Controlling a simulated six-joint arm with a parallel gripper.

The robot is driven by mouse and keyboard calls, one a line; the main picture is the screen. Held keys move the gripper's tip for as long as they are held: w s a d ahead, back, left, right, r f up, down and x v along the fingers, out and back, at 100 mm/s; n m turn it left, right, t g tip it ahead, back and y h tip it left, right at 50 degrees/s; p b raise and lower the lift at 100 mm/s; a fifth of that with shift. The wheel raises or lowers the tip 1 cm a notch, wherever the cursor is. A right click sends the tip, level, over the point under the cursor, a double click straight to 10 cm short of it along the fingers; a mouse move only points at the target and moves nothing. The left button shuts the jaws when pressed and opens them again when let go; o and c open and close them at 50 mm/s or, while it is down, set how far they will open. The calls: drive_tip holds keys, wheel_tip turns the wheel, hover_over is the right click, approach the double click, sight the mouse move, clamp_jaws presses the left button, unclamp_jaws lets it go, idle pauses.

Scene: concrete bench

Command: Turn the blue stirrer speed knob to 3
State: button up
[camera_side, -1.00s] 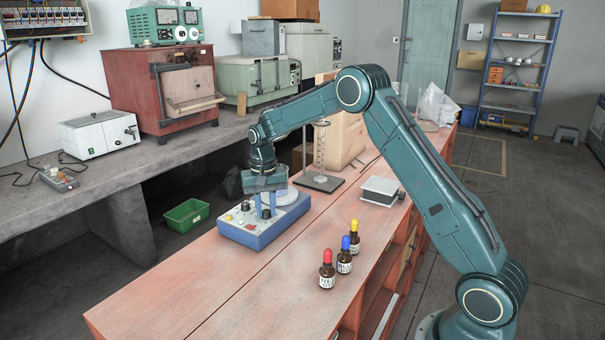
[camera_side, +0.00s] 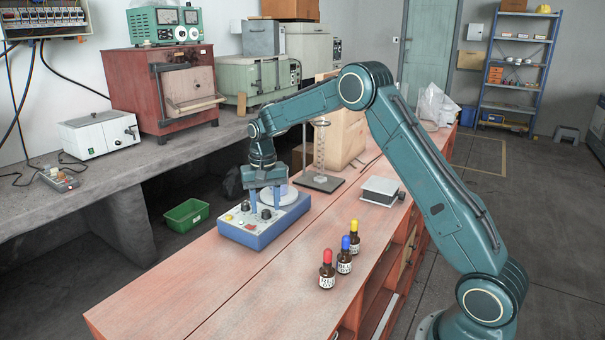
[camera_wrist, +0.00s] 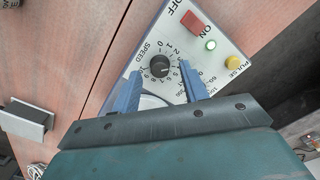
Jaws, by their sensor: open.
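The blue stirrer (camera_side: 262,235) sits on the red-brown bench, with a light control panel on top. In the wrist view, its black knob (camera_wrist: 160,66) is beside the word SPEED, inside a ring of numbers. I cannot clearly read which number its pointer marks. My gripper (camera_wrist: 159,70) is open, with one blue finger on each side of the knob in the picture, and holds nothing. In the side view my gripper (camera_side: 264,207) hangs over the stirrer panel. Whether the fingertips are above the knob or level with it is unclear. Another scale beside the right finger is partly hidden.
A red switch (camera_wrist: 194,24), green lamp (camera_wrist: 210,45) and yellow PULSE button (camera_wrist: 233,62) are close by on the panel. Dropper bottles (camera_side: 345,255) stand to the right. A stand (camera_side: 320,182) is behind. The bench front is clear.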

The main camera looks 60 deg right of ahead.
sight(266, 212)
wheel_tip(266, 212, up, 12)
drive_tip(key=shift+r, duration=0.25)
idle(0.3)
drive_tip(key=shift+s+r, duration=0.1)
drive_tip(key=s+a+r+n+t, duration=0.2)
drive_tip(key=s+a+r, duration=0.25)
drive_tip(key=s, duration=0.45)
drive_tip(key=s+a+r+n+t, duration=0.15)
drive_tip(key=s+a+r, duration=0.3)
drive_tip(key=s, duration=0.45)
drive_tip(key=s+a+f+n+t, duration=0.1)
drive_tip(key=s+a+f+n, duration=0.1)
drive_tip(key=s, duration=0.6)
drive_tip(key=s+a+f+n+t, duration=0.1)
drive_tip(key=s+f+n, duration=0.1)
drive_tip(key=s, duration=0.7)
drive_tip(key=shift+a+f+n, duration=0.35)
drive_tip(key=shift+f, duration=0.55)
